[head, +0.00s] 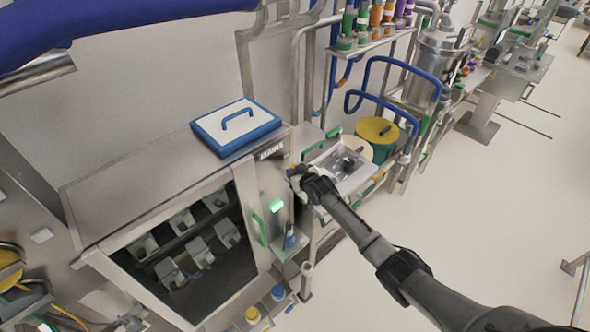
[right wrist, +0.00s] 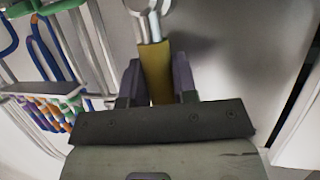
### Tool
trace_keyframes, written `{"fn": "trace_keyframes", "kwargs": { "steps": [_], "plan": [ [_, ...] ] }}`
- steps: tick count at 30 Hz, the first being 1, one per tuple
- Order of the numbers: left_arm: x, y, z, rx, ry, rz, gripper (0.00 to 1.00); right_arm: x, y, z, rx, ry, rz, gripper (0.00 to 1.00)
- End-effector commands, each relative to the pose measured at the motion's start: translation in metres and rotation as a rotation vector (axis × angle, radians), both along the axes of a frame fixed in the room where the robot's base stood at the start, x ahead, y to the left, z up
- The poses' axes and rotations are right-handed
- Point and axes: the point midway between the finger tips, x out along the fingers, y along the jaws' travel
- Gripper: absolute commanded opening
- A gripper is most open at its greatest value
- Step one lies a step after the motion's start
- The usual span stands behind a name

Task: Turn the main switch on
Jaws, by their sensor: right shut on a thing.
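The grey cabinet (head: 150,165) has a "MAINS" label (head: 272,150) near its upper right corner. My right gripper (head: 298,178) is at the cabinet's right side, just below and right of that label, and its arm hides much of what it touches. In the right wrist view a yellow switch handle (right wrist: 156,72) stands between the two dark fingers (right wrist: 156,88). The gripper is shut on this handle. The handle joins a pale metal shaft at the top of that view. My left gripper does not show clearly in either view.
A blue-rimmed white lid (head: 236,127) with a handle lies on the cabinet. A green light (head: 277,206) glows on its front, beside a glass window (head: 185,250). A tray (head: 345,165) and a yellow-lidded bin (head: 377,130) stand to the right. The floor at right is mostly clear.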

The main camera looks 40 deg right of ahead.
Motion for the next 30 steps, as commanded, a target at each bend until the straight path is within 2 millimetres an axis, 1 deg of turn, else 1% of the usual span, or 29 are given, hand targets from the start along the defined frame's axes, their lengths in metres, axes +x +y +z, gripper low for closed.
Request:
{"fn": "trace_keyframes", "kwargs": {
  "steps": [6, 20, 21, 28, 30],
  "plan": [
    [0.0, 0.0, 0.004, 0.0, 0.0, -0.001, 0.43, 0.0002, 0.0007, 0.001, 0.048, -0.001, -0.001, 0.0],
    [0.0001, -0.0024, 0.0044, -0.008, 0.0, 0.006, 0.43, 0.0, 0.0007, -0.0001, 0.063, 0.001, -0.003, 0.0],
    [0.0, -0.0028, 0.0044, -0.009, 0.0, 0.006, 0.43, -0.0001, 0.0007, -0.0002, 0.062, 0.001, -0.004, 0.28],
    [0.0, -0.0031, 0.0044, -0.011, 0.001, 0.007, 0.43, -0.0001, 0.0008, -0.0001, 0.059, 0.002, -0.002, 0.5],
    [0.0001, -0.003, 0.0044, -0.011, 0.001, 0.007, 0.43, -0.0001, 0.0009, -0.0001, 0.058, 0.002, -0.002, 0.51]
  ]
}}
